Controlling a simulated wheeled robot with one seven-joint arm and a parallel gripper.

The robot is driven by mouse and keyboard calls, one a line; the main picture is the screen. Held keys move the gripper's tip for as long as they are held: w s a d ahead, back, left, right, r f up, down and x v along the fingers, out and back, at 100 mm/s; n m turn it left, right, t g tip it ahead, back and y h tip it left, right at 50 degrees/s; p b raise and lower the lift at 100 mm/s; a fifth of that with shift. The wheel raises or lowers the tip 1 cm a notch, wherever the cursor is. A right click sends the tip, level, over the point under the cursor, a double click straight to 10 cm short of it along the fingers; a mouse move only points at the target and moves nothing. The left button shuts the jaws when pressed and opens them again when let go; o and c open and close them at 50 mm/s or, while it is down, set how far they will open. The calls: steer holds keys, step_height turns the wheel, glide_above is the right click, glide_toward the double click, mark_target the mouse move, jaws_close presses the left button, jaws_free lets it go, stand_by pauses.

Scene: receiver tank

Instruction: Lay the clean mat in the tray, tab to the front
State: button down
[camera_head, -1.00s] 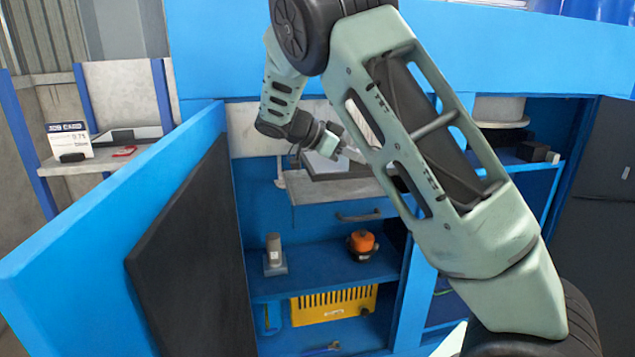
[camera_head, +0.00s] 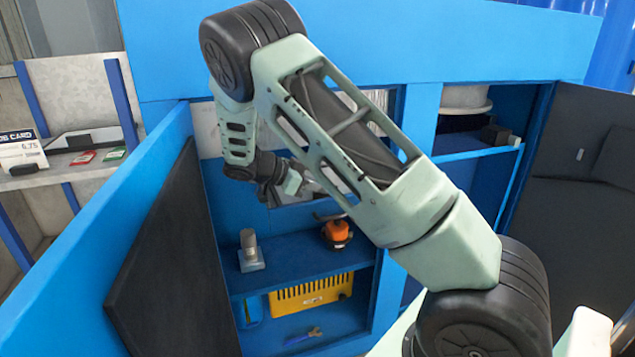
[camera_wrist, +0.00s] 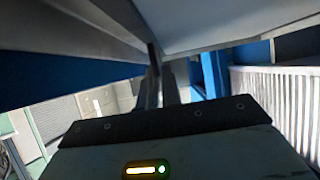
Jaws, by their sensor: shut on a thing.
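My gripper (camera_head: 290,186) is inside the blue cabinet, above its shelves, and partly hidden by my arm. In the wrist view its dark fingers (camera_wrist: 163,85) are close together, shut on a thin edge that appears to belong to the mat. A broad pale grey flat surface (camera_wrist: 220,22) runs up and right from the fingertips; I cannot tell for sure whether it is the mat. Another grey flat surface (camera_wrist: 60,30) lies to the left. The tray is mostly behind my arm in the head view, with only a grey patch beside the gripper showing. I cannot make out the tab.
A blue cabinet shelf (camera_head: 285,262) holds a grey cylinder on a base (camera_head: 250,252) and an orange-topped part (camera_head: 337,231). A yellow slotted box (camera_head: 310,293) sits below. The open door (camera_head: 165,250) stands left. Another shelf at far left bears red and green cards (camera_head: 83,157).

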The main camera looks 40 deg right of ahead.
steer(key=shift+f, duration=0.1)
steer(key=c, duration=1.6)
jaws_free()
steer(key=shift+a, duration=0.1)
steer(key=b+v, duration=0.3)
steer(key=v, duration=0.3)
steer(key=shift+w+a+r+b, duration=0.25)
steer(key=shift+a+r+b, duration=0.1)
steer(key=shift+a+r, duration=0.1)
steer(key=shift+s+f, duration=0.1)
steer(key=shift+s, duration=0.05)
